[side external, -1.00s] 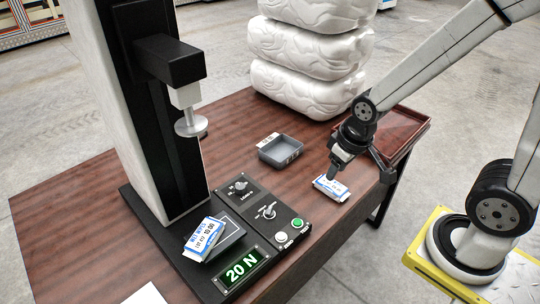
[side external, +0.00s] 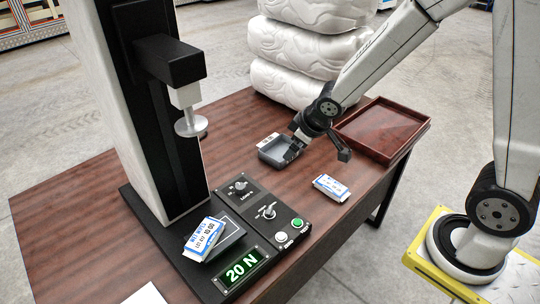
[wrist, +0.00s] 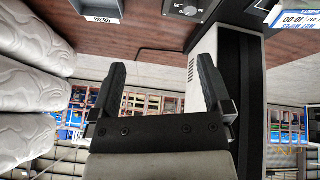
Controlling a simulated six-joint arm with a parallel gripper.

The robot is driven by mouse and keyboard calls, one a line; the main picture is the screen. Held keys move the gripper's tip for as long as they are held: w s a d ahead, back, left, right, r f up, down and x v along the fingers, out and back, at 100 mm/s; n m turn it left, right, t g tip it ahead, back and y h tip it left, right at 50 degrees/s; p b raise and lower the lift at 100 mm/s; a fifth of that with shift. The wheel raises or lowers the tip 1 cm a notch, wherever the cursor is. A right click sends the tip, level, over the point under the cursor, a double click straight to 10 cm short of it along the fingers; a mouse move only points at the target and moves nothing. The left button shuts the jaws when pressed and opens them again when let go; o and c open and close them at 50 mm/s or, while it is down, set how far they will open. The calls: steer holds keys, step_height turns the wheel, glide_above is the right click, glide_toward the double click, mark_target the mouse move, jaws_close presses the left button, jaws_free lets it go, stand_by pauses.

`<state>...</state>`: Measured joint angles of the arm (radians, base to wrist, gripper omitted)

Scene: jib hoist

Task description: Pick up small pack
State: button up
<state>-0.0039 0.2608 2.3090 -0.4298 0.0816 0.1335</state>
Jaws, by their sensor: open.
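A small white and blue pack (side external: 331,188) lies flat on the brown table (side external: 110,180), right of the control panel. A second, similar pack (side external: 205,238) lies tilted on the dark plate at the foot of the tester. It also shows in the top right corner of the wrist view (wrist: 296,19). My gripper (side external: 292,154) is at the right side of the small grey tray (side external: 283,158), up and left of the first pack. In the wrist view, my gripper (wrist: 160,80) is open, with nothing between its fingers. The first pack is not in the wrist view.
The tall tester (side external: 150,120) has a round press foot (side external: 191,127) above its plate. A panel (side external: 266,211) with knobs and buttons and a display reading 20 N (side external: 241,268) sit beside it. A red-brown tray (side external: 385,152) is at the right; white wrapped bundles (side external: 305,90) stand behind.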

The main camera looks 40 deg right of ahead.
mark_target(205, 238)
steer(key=w+a+f+n+t+y, duration=0.1)
steer(key=w+a+f+n+y, duration=0.25)
steer(key=w, duration=0.35)
steer(key=w+a+f+n+t+y, duration=0.1)
steer(key=w+a+f+n+y, duration=0.15)
steer(key=w+a+n, duration=0.35)
steer(key=a+f+n+g+y, duration=0.1)
steer(key=f, duration=0.2)
steer(key=a+f+n+g+y, duration=0.1)
steer(key=f+g, duration=0.1)
steer(key=a+f+n+g+y, duration=0.1)
steer(key=f, duration=0.2)
steer(key=shift+w+a+f+n+g, duration=0.15)
steer(key=shift+a+f+n+g, duration=0.15)
steer(key=shift+a+f+n, duration=0.05)
steer(key=s+a+n+g+y, duration=0.1)
steer(key=s, duration=0.1)
steer(key=s+a+r+n+g+y, duration=0.1)
steer(key=s+a+g, duration=0.1)
steer(key=s+a+r+n+g+y, duration=0.1)
steer(key=s+a+g, duration=0.1)
steer(key=shift+a, duration=0.15)
steer(key=shift+s+a+r+n+g, duration=0.15)
steer(key=shift+s+n+g, duration=0.15)
steer(key=shift+s, duration=0.15)
steer(key=shift+a, duration=0.1)
steer(key=shift+x, duration=1.25)
